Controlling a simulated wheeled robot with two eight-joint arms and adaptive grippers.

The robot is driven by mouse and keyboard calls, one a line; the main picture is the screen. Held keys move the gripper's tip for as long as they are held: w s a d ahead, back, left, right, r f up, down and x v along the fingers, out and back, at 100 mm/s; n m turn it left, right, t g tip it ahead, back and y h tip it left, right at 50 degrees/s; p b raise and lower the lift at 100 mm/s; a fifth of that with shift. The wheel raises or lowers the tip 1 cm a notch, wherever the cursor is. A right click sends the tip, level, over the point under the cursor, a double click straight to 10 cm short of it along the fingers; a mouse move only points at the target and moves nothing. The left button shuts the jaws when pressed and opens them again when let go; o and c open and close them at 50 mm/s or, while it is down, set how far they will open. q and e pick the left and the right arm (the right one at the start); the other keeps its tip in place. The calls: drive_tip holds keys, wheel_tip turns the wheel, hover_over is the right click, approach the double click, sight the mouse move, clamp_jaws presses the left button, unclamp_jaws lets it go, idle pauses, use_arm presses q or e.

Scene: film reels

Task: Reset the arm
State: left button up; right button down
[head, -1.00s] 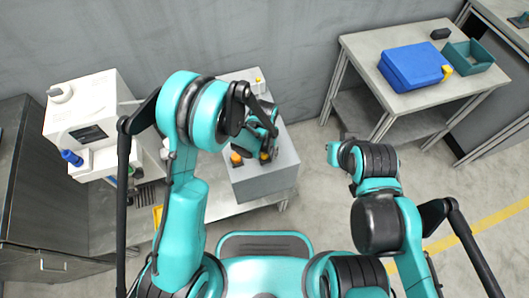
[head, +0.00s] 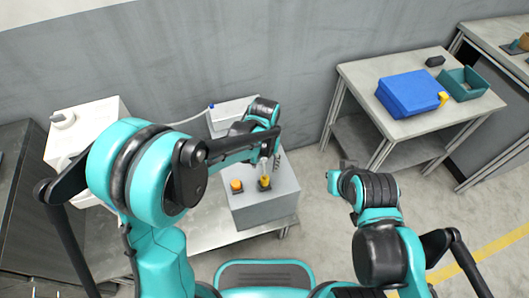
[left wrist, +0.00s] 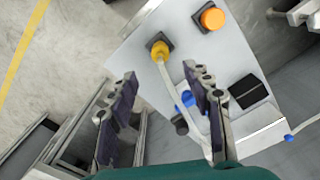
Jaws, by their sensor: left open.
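My left gripper (head: 272,160) is over the back right part of a grey box (head: 262,212), beside the yellow knob (head: 264,183). In the left wrist view, the two dark-padded fingers of the left gripper (left wrist: 160,72) stand well apart with nothing clasped between them. The yellow knob (left wrist: 160,50) and the orange knob (left wrist: 212,17) lie beyond the fingertips on the box top. My right arm (head: 375,235) is folded at the right; its gripper cannot be made out.
The grey box stands on a metal table (head: 215,250). A white machine (head: 62,143) at left is partly hidden by my left arm. A blue case (head: 408,96) and a teal bin (head: 463,82) sit on the right table (head: 400,118). Open floor lies between the tables.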

use_arm(q)
drive_tip(key=s+a+r+n+t, duration=0.1)
drive_tip(key=s+a+r+t, duration=0.2)
drive_tip(key=s+a+r, duration=0.3)
drive_tip(key=s+a+r+n+t, duration=0.1)
drive_tip(key=s+a+r+t, duration=0.3)
drive_tip(key=a, duration=0.7)
drive_tip(key=shift+w+a+v, duration=0.25)
drive_tip(key=shift+a+v, duration=0.15)
drive_tip(key=shift+v, duration=1.75)
drive_tip(key=shift+r, duration=0.15)
